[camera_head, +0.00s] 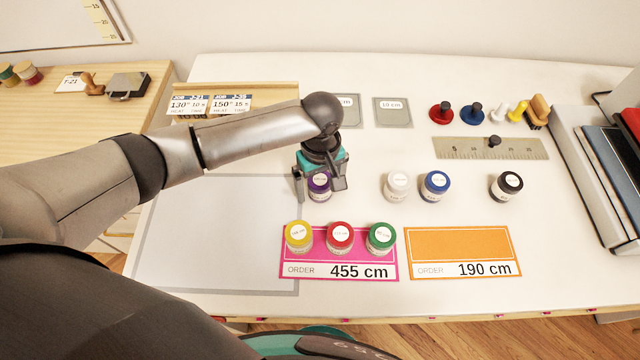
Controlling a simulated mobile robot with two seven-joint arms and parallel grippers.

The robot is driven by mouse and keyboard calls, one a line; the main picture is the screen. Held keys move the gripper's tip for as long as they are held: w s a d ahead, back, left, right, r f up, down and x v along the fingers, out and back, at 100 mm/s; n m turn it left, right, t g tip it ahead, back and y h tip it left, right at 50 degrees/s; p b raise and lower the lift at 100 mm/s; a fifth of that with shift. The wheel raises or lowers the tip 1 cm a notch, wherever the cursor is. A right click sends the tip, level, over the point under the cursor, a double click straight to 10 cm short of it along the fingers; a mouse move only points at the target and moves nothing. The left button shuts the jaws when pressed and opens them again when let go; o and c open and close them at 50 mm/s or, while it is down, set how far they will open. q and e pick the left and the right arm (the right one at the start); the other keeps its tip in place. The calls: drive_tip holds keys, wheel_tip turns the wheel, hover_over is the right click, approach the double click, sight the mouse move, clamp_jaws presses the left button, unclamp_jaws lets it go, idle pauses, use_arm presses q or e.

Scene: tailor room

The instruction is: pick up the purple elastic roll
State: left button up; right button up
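The purple elastic roll (319,188) stands on the white table, left of the other rolls in its row, with a white label on top. My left gripper (319,184) reaches down over it from above. Its fingers are apart, one on each side of the roll, with a small gap seeming to show at the sides. The gripper body hides the back part of the roll. My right gripper is out of view.
White (396,186), blue (435,186) and black (507,187) rolls stand to the right. Yellow (299,237), red (340,238) and green (381,238) rolls stand on the pink order card (300,270) in front. The orange card (462,245) is empty.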

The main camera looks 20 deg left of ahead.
use_arm(q)
drive_tip(key=c, duration=1.4)
drive_tip(key=shift+r, duration=0.15)
